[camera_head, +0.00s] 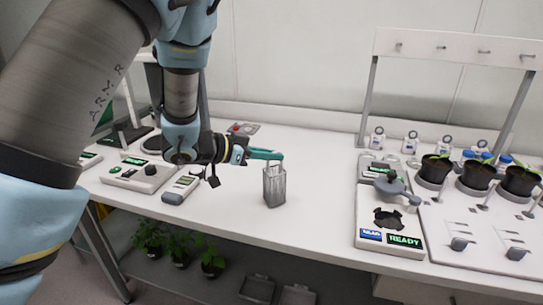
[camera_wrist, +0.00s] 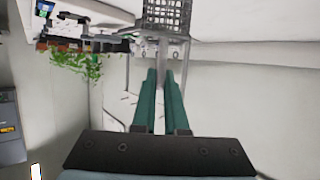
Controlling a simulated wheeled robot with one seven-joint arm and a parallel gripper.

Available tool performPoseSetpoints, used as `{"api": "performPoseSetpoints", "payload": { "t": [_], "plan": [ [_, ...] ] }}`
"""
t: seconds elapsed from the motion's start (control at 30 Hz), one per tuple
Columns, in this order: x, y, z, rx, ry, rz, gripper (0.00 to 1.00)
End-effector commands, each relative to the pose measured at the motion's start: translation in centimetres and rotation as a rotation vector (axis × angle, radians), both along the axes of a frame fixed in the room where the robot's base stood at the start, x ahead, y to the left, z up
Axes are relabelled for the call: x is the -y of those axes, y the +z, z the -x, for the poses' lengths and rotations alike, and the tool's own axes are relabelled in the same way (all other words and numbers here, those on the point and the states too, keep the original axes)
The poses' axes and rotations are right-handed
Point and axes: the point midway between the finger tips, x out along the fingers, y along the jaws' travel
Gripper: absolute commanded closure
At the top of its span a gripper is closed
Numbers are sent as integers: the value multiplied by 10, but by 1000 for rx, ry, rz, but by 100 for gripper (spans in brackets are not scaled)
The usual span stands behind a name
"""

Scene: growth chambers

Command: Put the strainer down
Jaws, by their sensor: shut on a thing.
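The strainer (camera_head: 274,187) is a grey, tall, narrow mesh basket with a thin upright handle. In the head view it is upright at the middle of the white bench, its base at or just above the surface; I cannot tell whether it touches. My gripper (camera_head: 277,155) reaches in from the left with teal fingers and is shut on the top of the strainer's handle. In the wrist view the teal fingertips (camera_wrist: 162,72) are close together on the handle, and the strainer's dark mesh (camera_wrist: 167,14) shows at the top edge, partly cut off.
The white bench (camera_head: 320,170) is clear around the strainer. A handheld meter (camera_head: 181,189) and a boxy device (camera_head: 139,174) lie to the left. A device with a READY display (camera_head: 404,240) and potted seedlings (camera_head: 475,174) stand to the right. Plants (camera_head: 180,245) sit on the lower shelf.

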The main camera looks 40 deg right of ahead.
Motion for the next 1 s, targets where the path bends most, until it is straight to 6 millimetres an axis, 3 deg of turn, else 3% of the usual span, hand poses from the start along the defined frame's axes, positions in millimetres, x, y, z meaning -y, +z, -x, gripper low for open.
{"api": "performPoseSetpoints", "payload": {
  "t": [0.47, 0.5, 0.73, 1.0],
  "plan": [
    [0, -10, -1, 1, 2, 1, 100],
    [0, -10, -1, 1, 2, 1, 86],
    [0, -9, -1, 1, 2, 1, 60],
    [0, -8, 0, 1, 1, 1, 60]
  ]
}}
